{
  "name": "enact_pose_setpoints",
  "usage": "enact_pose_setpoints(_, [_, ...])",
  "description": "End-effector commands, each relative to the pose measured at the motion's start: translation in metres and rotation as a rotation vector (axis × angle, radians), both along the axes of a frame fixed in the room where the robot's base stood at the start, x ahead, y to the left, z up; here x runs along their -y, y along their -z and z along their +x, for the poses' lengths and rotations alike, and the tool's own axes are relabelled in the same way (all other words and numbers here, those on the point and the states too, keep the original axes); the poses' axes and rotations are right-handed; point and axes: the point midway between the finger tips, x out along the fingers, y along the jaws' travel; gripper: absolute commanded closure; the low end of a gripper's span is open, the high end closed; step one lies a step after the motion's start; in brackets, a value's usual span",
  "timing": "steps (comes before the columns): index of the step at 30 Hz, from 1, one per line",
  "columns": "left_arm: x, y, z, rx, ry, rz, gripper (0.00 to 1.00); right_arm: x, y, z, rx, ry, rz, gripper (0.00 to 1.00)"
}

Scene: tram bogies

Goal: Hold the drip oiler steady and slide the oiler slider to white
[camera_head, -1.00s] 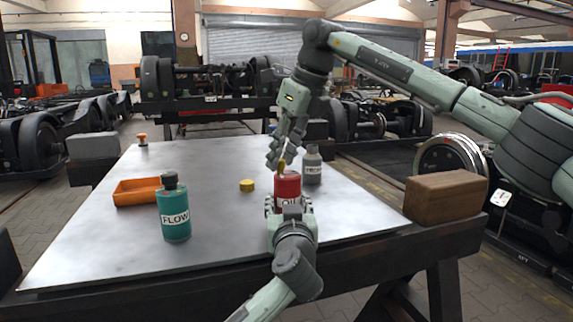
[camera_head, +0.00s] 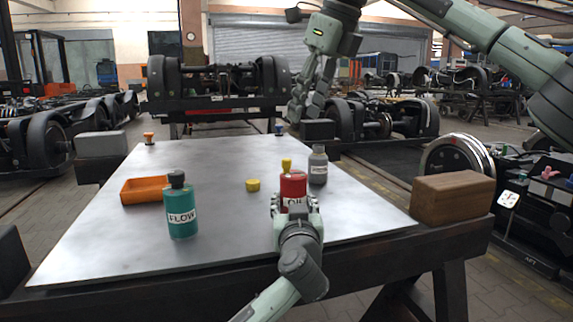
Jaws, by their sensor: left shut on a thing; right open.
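The red drip oiler (camera_head: 294,184), with a white label partly hidden by the fingers, stands upright on the metal table. A small yellow piece (camera_head: 286,165) sticks up at its top. It may be the slider, and no white mark can be made out. My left gripper (camera_head: 295,204) is shut on the oiler's lower part from the near side. My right gripper (camera_head: 297,112) is open and empty, above and behind the oiler, clear of it.
On the table (camera_head: 215,215) are a teal FLOW bottle (camera_head: 181,213), an orange tray (camera_head: 144,190), a yellow cap (camera_head: 253,185) and a grey bottle (camera_head: 318,168) close behind the oiler's right side. A brown block (camera_head: 452,197) sits at the right edge. The table's middle is mostly clear.

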Motion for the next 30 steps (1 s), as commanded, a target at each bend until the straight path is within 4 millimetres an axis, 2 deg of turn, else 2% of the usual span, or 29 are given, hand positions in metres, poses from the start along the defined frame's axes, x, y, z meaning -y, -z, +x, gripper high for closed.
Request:
enact_pose_setpoints(4, [-0.0004, 0.0003, 0.0001, 0.000, -0.001, 0.000, 0.85, 0.0030, -0.0097, -0.0027, 0.000, 0.000, 0.000, 0.59])
enact_pose_setpoints(12, [-0.0003, 0.0001, 0.0001, 0.000, -0.001, 0.000, 0.85, 0.0034, -0.0109, -0.0032, -0.001, -0.001, 0.000, 0.59])
enact_pose_setpoints(13, [-0.0003, 0.0001, 0.0001, 0.000, -0.001, 0.000, 0.50, 0.0033, -0.0108, -0.0032, -0.001, -0.001, 0.000, 0.59])
enact_pose_setpoints(18, [-0.0002, 0.0000, 0.0001, 0.000, 0.000, 0.000, 0.29, 0.0033, -0.0106, -0.0031, -0.001, -0.001, 0.000, 0.59])
enact_pose_setpoints(27, [-0.0001, 0.0000, -0.0005, 0.000, 0.000, 0.000, 0.28, 0.0032, -0.0105, -0.0031, -0.001, 0.000, 0.000, 0.59])
enact_pose_setpoints(30, [0.0008, 0.0002, -0.0062, 0.000, 0.001, -0.001, 0.28, 0.0033, -0.0105, -0.0030, -0.001, 0.000, 0.000, 0.59])
